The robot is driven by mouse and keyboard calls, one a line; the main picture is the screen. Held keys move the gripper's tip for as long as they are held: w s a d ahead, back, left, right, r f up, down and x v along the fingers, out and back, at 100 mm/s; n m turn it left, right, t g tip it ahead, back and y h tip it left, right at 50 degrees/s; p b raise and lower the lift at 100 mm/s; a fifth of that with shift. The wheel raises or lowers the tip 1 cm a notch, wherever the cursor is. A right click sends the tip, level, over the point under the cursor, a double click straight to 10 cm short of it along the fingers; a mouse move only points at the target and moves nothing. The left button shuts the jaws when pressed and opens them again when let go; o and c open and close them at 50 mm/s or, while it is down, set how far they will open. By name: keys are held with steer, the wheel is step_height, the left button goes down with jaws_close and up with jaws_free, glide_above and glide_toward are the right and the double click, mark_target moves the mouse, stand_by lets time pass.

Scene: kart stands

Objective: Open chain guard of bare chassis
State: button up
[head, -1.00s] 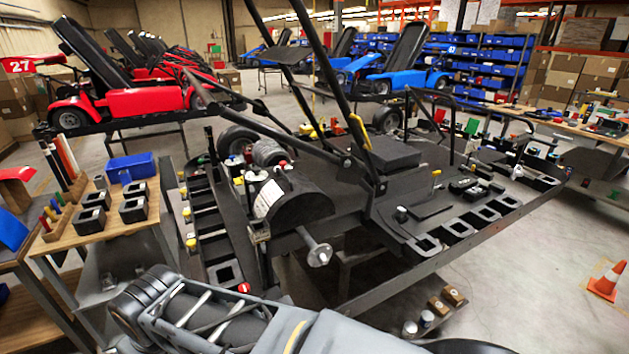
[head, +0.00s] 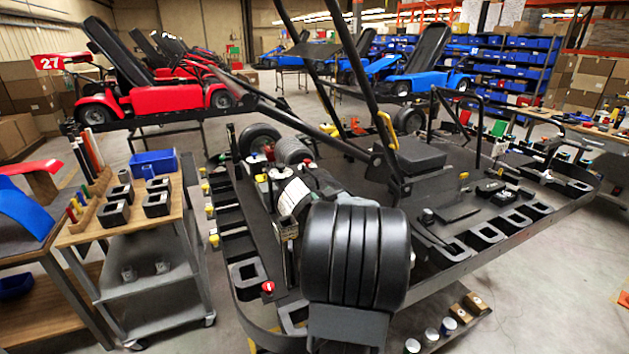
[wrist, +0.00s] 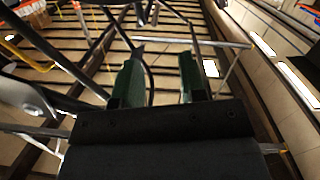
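The bare chassis (head: 345,185) is a black kart frame with a flat floor and tall dark bars, on a stand in the middle of the head view. A black rounded cover with a white label (head: 294,197), which looks like the chain guard, sits at its near left. My dark ribbed arm hides much of that cover, so I cannot tell whether it is open or shut. My gripper (wrist: 160,78) shows in the wrist view with two green fingers apart and nothing seen between them. In the head view the gripper is hidden or cannot be made out.
Black part holders line the stand's left and right (head: 487,236) edges. A wooden-topped cart (head: 100,232) with a blue bin (head: 154,163) stands at left. A red kart (head: 150,98) and a blue kart (head: 420,70) stand behind. Open floor shows at lower right.

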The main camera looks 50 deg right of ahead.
mark_target(317, 180)
steer(key=shift+t+y, duration=0.3)
steer(key=shift+t, duration=0.4)
steer(key=w+d+p, duration=0.1)
steer(key=w+d, duration=0.1)
steer(key=w, duration=0.1)
steer(key=w+d+p, duration=0.1)
steer(key=w+d, duration=0.2)
steer(key=w, duration=0.1)
steer(key=w+d+p, duration=0.1)
steer(key=w+d, duration=0.1)
steer(key=w, duration=0.1)
steer(key=shift+w+d+f, duration=0.2)
steer(key=shift+d+f, duration=0.15)
steer(key=shift+c, duration=0.5)
jaws_close()
